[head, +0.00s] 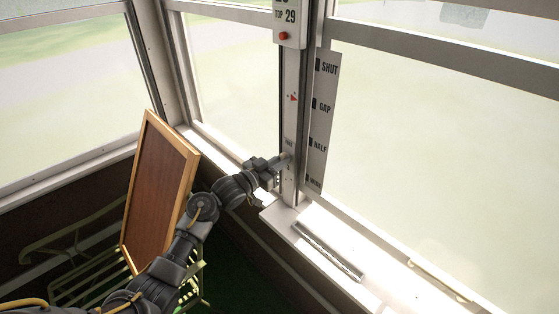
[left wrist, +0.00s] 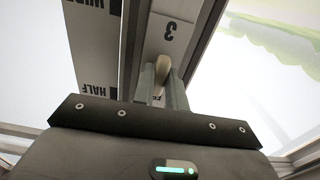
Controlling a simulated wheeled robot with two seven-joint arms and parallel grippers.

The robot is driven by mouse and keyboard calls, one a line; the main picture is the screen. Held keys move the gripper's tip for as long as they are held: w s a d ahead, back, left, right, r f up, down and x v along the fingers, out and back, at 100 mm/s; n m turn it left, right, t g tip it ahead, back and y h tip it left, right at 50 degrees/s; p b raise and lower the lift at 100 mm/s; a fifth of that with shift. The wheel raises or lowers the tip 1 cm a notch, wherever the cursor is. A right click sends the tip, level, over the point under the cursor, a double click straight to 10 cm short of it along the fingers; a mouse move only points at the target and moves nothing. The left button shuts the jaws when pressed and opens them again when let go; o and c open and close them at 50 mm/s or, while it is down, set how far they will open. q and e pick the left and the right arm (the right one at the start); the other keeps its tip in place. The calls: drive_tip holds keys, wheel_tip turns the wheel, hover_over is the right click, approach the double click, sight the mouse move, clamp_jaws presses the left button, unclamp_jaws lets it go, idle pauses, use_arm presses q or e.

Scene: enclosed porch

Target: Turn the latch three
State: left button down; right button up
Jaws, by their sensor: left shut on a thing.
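The latch (left wrist: 161,69) is a small cream lever on the pale window post, under a label with a 3 in the left wrist view. My left gripper (head: 283,160) reaches the post at its lower part in the head view. In the left wrist view its two fingers (left wrist: 162,84) are shut on the latch, one on each side. In the head view the gripper mostly hides the latch. A white scale plate (head: 320,122) beside the post reads SHUT, GAP, HALF and a lowest word too small to read there. My right gripper is not in view.
A box (head: 289,20) marked TOP 29 with a red button sits high on the post. A framed brown board (head: 160,190) stands left of my arm, by a green metal rack (head: 75,255). A sill (head: 335,235) with a metal strip runs below the windows.

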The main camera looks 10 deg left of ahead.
use_arm(q)
drive_tip(key=c, duration=1.4)
unclamp_jaws()
drive_tip(key=shift+c, duration=0.2)
drive_tip(key=b+v, duration=0.3)
drive_tip(key=v, duration=0.7)
drive_tip(key=shift+s+a, duration=0.25)
drive_tip(key=shift+s, duration=0.05)
